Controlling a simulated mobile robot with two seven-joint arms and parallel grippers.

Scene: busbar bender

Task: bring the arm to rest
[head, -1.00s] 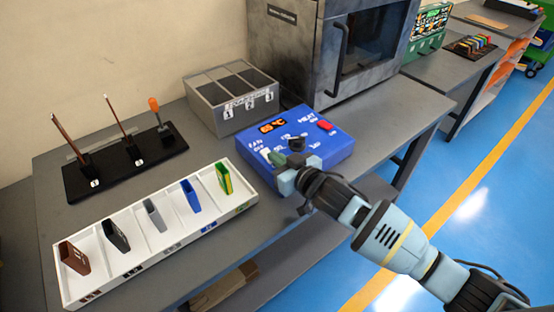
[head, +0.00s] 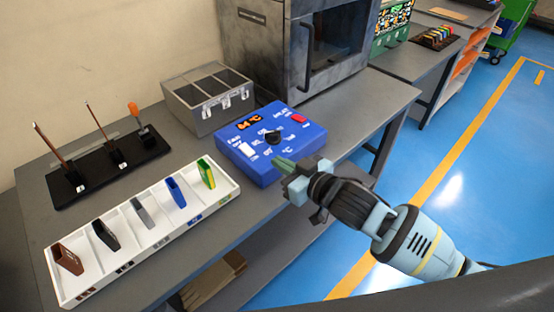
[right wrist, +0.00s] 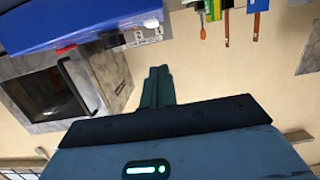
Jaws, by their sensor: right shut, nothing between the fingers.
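My right gripper (head: 281,164) is shut and empty. Its green-grey fingertips sit close to the front right edge of the blue control box (head: 236,167); I cannot tell whether they touch it. In the right wrist view the two fingers (right wrist: 157,84) are together with nothing between them, and the blue box (right wrist: 60,22) is at the upper left. The box carries an orange temperature display (head: 250,122), a black knob (head: 273,137), a red switch (head: 299,118) and a white switch (head: 247,149). My left gripper is not in view.
A white tray (head: 152,253) with several coloured pieces lies along the bench front. A black tool stand (head: 85,186), a grey numbered bin (head: 205,98) and a metal oven (head: 265,50) stand behind. Blue floor is clear to the right.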

